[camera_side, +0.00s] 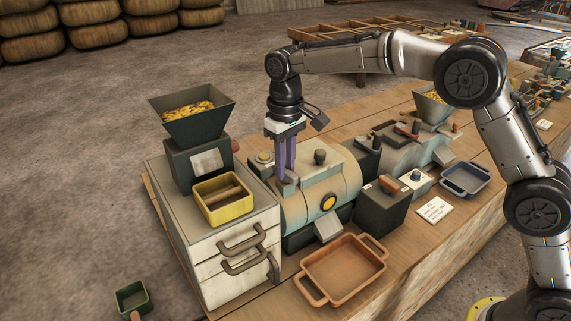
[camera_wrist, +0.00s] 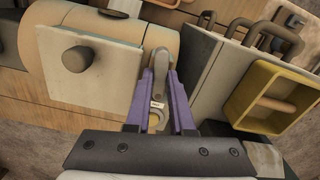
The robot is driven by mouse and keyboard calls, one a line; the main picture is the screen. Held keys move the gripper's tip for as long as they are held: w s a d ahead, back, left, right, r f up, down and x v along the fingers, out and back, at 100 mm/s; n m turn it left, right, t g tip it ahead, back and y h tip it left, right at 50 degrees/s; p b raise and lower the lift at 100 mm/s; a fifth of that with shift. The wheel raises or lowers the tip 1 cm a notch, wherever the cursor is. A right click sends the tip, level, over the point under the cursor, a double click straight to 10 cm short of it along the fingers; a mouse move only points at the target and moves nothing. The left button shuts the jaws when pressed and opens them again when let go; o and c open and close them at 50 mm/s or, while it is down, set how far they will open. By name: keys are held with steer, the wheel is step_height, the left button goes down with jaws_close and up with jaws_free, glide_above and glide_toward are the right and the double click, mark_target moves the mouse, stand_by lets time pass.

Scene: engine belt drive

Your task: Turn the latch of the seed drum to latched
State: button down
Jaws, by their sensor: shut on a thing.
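The seed drum (camera_side: 335,177) is a cream and pale green cylinder lying on its side on the workbench. It also shows in the wrist view (camera_wrist: 110,14). A lid panel (camera_wrist: 75,45) with a dark knob (camera_wrist: 77,59) sits on its top. The latch, a grey rounded lever (camera_wrist: 161,60), is beside the lid panel at the drum's end next to the white cabinet. My gripper (camera_side: 287,178) points down there, its purple fingers (camera_wrist: 160,78) shut on the latch. The fingers partly hide the lever, and I cannot read its position.
A white drawer cabinet (camera_side: 228,248) with a hopper of yellow grain (camera_side: 190,112) and a yellow tray (camera_side: 224,208) stands close on the left. An orange tray (camera_side: 345,270) is in front. A dark box (camera_side: 382,208) and blue tray (camera_side: 465,180) are to the right.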

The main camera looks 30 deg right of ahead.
steer(key=n, duration=0.4)
steer(key=shift+r+n, duration=0.1)
steer(key=shift+n, duration=0.2)
steer(key=n, duration=0.3)
steer(key=shift+n, duration=0.3)
steer(key=n, duration=0.4)
steer(key=shift+n, duration=1.8)
steer(key=c, duration=0.8)
jaws_free()
steer(key=shift+r, duration=6.9)
